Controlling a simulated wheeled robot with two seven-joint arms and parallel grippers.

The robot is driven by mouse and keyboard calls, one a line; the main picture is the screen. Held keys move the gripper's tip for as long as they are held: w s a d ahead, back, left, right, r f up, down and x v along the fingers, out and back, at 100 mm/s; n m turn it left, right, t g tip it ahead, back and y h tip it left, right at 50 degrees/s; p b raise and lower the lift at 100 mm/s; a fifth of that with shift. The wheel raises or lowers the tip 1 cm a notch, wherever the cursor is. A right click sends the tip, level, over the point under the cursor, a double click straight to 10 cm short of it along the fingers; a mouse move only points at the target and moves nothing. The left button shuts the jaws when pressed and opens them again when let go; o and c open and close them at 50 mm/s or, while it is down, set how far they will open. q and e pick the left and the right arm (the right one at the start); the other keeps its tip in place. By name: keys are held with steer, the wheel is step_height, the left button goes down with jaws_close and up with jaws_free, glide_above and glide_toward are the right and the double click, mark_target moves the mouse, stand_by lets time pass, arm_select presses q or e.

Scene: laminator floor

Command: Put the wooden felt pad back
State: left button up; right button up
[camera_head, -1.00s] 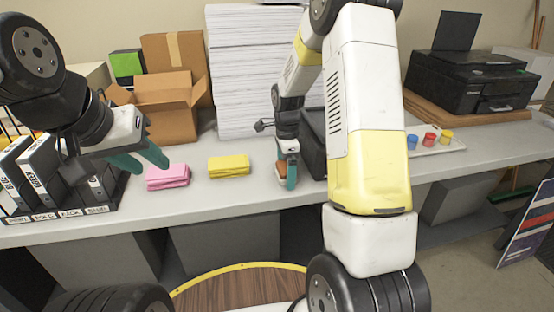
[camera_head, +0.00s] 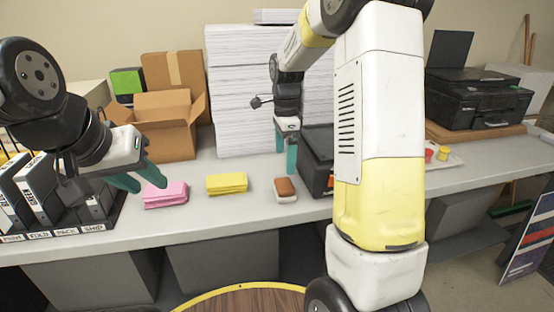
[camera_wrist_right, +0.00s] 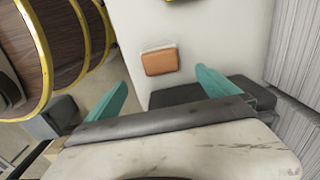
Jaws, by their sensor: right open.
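The wooden felt pad (camera_head: 285,187), a small brown block with a pale layer under it, lies on the grey bench top to the right of the yellow stack. It also shows in the right wrist view (camera_wrist_right: 160,61), ahead of the fingers and clear of them. My right gripper (camera_head: 286,160) is open and empty, raised above and behind the pad, with its teal fingers (camera_wrist_right: 160,92) apart. My left gripper (camera_head: 140,180) is at the left near the pink stack, its teal fingers apart and nothing seen between them.
A pink stack (camera_head: 165,195) and a yellow stack (camera_head: 227,184) lie left of the pad. A dark machine (camera_head: 316,160) stands just right of it, partly behind my right arm. Tall paper stacks (camera_head: 240,100) and cardboard boxes (camera_head: 165,125) stand behind. Binders (camera_head: 38,190) stand at far left.

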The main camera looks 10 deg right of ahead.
steer(key=s+r+n+t+y, duration=0.1)
steer(key=s+r+n+t, duration=0.2)
steer(key=s+r+n, duration=0.65)
steer(key=s+a+r+n+t+y, duration=0.1)
steer(key=s+a+r+n+t, duration=0.1)
steer(key=s+n, duration=0.6)
steer(key=shift+s+r+t, duration=0.25)
steer(key=shift+s+t, duration=0.35)
steer(key=shift+s, duration=2.75)
steer(key=shift+a+n, duration=0.1)
steer(key=shift+n, duration=0.15)
